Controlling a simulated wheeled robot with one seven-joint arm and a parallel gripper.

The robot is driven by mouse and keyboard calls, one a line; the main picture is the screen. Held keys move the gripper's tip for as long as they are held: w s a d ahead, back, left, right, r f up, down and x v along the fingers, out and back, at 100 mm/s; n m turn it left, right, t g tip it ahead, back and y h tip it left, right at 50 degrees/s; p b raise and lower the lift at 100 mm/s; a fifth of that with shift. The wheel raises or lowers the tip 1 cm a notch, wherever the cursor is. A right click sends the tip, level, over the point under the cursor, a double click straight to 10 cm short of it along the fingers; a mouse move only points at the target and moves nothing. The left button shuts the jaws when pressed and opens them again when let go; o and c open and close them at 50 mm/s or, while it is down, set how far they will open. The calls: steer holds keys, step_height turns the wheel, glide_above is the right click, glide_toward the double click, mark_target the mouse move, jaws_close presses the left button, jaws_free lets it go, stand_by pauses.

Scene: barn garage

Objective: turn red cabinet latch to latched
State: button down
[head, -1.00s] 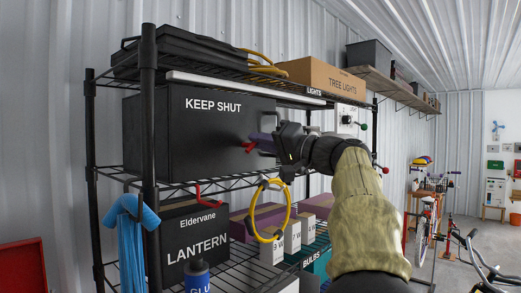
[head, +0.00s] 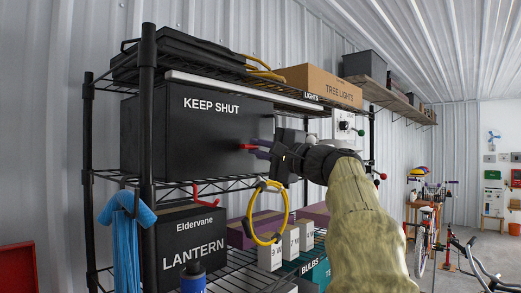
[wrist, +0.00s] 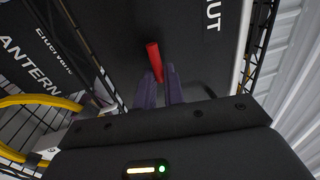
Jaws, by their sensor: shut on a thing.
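The black cabinet (head: 185,135) marked KEEP SHUT stands on the shelf rack, its front closed as far as I see. Its red latch (head: 246,146) sticks out from the right part of the front. In the wrist view the latch (wrist: 154,58) is a short red bar with its near end between the purple fingertips. My gripper (head: 262,148) reaches it from the right, and its fingers (wrist: 161,82) are closed on the bar. The fingers hide part of the latch, and I cannot tell its exact angle or any latched mark.
A yellow ring (head: 268,238) hangs below my gripper. A red hook (head: 207,187) is under the cabinet's shelf. The LANTERN box (head: 190,245) and small white boxes (head: 290,243) fill the shelf below.

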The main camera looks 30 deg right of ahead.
steer(key=shift+f, duration=0.1)
stand_by(0.3)
steer(key=c, duration=1.5)
jaws_free()
steer(key=b+v, duration=0.6)
steer(key=v, duration=1.1)
steer(key=shift+s, duration=0.25)
